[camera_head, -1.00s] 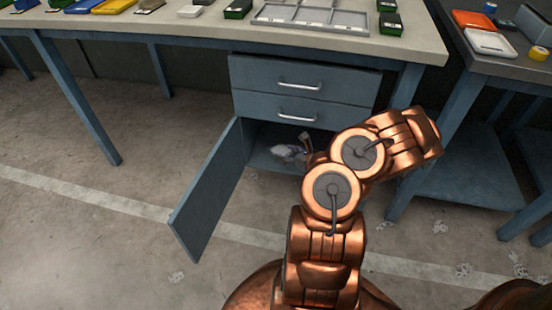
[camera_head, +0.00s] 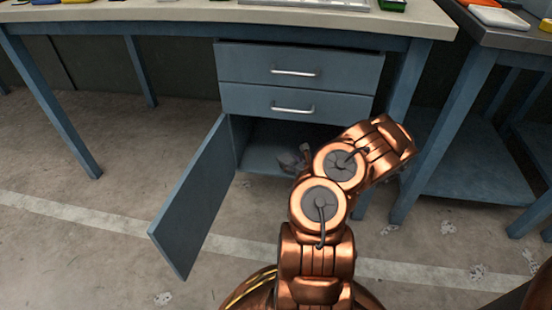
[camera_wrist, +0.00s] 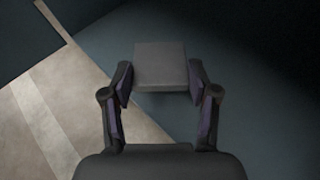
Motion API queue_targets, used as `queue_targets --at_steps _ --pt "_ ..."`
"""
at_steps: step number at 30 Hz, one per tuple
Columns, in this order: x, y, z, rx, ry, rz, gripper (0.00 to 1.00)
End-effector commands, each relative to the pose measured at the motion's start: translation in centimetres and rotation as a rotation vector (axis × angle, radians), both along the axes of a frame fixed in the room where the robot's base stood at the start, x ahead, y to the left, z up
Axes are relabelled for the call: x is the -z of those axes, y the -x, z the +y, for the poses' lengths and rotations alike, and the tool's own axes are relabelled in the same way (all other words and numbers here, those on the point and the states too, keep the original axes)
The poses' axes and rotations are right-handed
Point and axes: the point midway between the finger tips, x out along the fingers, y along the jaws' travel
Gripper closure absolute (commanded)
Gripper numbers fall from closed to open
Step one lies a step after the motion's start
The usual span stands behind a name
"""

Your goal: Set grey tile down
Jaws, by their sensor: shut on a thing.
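In the wrist view a flat, square grey tile (camera_wrist: 161,66) sits between the two fingertips of my gripper (camera_wrist: 160,88). The fingers are shut on its sides. Below the tile is the dark floor of the cupboard (camera_wrist: 250,130); I cannot tell if the tile touches it. In the head view the open cupboard (camera_head: 262,160) is under two drawers, and my gripper (camera_head: 290,160) is at its mouth, partly hidden by my arm. The tile cannot be made out in the head view.
The cupboard door (camera_head: 195,200) stands wide open on the left. Two closed drawers (camera_head: 297,85) are above the opening. A second bench (camera_head: 500,35) stands to the right.

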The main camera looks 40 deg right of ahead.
Motion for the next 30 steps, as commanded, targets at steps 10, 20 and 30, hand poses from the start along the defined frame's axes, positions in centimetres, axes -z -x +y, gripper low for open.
queue_targets --at_steps 10,20,30 --pt "0.2 -7.1 -1.2 -0.002 0.004 -0.002 0.78" --pt "0.1 -9.5 -1.6 -0.001 -0.001 -0.002 0.78" --pt "3.5 -9.5 -1.7 0.002 -0.001 -0.002 0.78"
